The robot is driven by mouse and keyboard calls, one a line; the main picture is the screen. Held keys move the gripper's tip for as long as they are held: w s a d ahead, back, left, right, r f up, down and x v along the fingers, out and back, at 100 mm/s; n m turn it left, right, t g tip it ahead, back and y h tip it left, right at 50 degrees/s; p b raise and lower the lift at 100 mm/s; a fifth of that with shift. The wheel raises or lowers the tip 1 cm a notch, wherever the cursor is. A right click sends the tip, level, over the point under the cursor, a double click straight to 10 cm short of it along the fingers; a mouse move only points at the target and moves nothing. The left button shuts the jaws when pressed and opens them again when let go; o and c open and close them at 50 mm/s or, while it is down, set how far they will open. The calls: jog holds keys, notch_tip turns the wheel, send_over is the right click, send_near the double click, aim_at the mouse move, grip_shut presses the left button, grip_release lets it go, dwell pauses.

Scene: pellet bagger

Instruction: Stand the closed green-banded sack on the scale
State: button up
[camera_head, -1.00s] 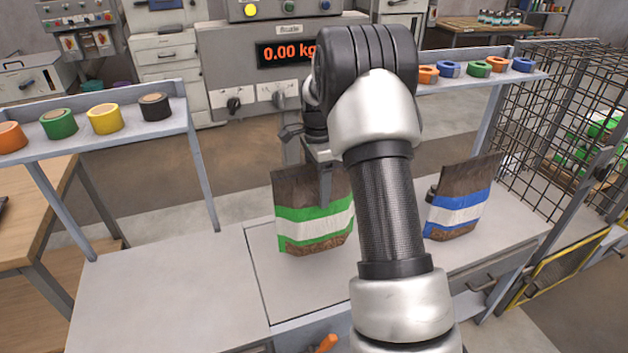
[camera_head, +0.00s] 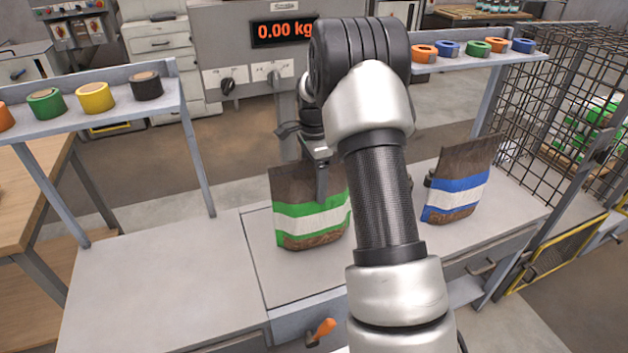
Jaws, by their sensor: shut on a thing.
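The green-banded sack (camera_head: 290,217) is brown with a green and white band and stands roughly upright in front of my arm. My gripper (camera_head: 321,185) is shut on its upper part; my arm hides the sack's right edge. The sack is over the scale's flat plate (camera_head: 262,285), set in the bench top. Whether its base touches the plate is hard to tell. The scale display (camera_head: 284,31) reads 0.00 kg.
A blue-banded sack (camera_head: 457,187) stands on the bench to the right. Shelves with tape rolls (camera_head: 95,98) and coloured rings (camera_head: 478,47) flank the bench. A wire cage (camera_head: 540,105) stands at far right. The bench top left of the plate is clear.

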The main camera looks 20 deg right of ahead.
jog(key=shift+f, duration=0.4)
jog(key=o, duration=1.4)
jog(key=shift+c, duration=0.2)
jog(key=shift+o, duration=1.1)
notch_tip(320, 180, up, 18)
jog(key=p, duration=0.1)
jog(key=shift+f, duration=0.25)
